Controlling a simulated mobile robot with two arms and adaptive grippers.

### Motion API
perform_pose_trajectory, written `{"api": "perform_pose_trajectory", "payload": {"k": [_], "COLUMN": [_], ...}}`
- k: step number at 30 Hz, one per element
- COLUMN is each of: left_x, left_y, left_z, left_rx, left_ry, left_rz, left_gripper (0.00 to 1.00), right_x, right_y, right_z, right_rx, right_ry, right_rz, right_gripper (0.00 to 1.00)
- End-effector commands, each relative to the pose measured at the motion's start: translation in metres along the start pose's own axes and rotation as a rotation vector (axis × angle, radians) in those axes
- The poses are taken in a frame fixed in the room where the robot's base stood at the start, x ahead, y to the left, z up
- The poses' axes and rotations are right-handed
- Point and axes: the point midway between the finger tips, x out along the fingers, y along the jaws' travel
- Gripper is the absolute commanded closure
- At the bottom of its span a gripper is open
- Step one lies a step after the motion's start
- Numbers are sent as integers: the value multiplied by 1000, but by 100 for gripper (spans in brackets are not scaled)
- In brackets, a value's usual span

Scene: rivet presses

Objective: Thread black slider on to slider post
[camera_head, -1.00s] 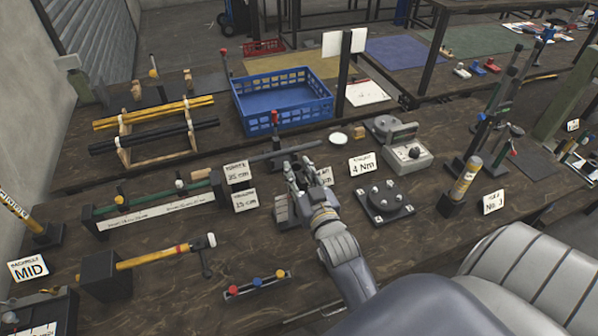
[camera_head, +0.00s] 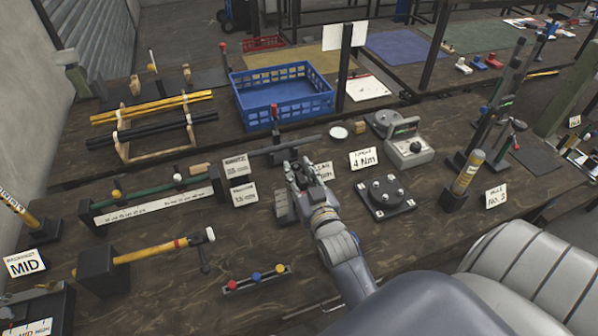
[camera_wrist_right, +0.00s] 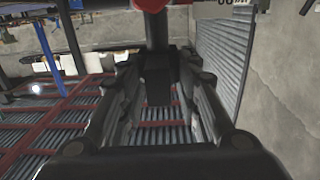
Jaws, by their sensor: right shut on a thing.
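My right gripper (camera_head: 297,172) is low over the middle of the bench, beside several white label cards. In the right wrist view, its fingers (camera_wrist_right: 157,108) are closed on a black block (camera_wrist_right: 158,88), which I take to be the black slider. A dark shaft with a red top (camera_wrist_right: 150,4) rises above the block; whether it is joined to it I cannot tell. In the head view, a red-topped black shaft (camera_head: 275,128) stands upright just behind the gripper, at a long grey bar (camera_head: 298,143). The fingers hide the held piece in the head view. My left gripper is out of view.
A blue crate (camera_head: 285,108) stands behind.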

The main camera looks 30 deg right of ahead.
Motion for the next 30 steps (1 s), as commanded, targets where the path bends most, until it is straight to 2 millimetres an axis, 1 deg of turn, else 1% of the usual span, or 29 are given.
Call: {"api": "perform_pose_trajectory", "payload": {"k": [30], "left_x": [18], "left_y": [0], "left_z": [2], "left_rx": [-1], "left_ry": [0], "left_rz": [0], "left_gripper": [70], "right_x": [1], "right_y": [0], "right_z": [26], "right_rx": [0], "right_ry": [0], "right_rz": [0], "right_gripper": [86]}}
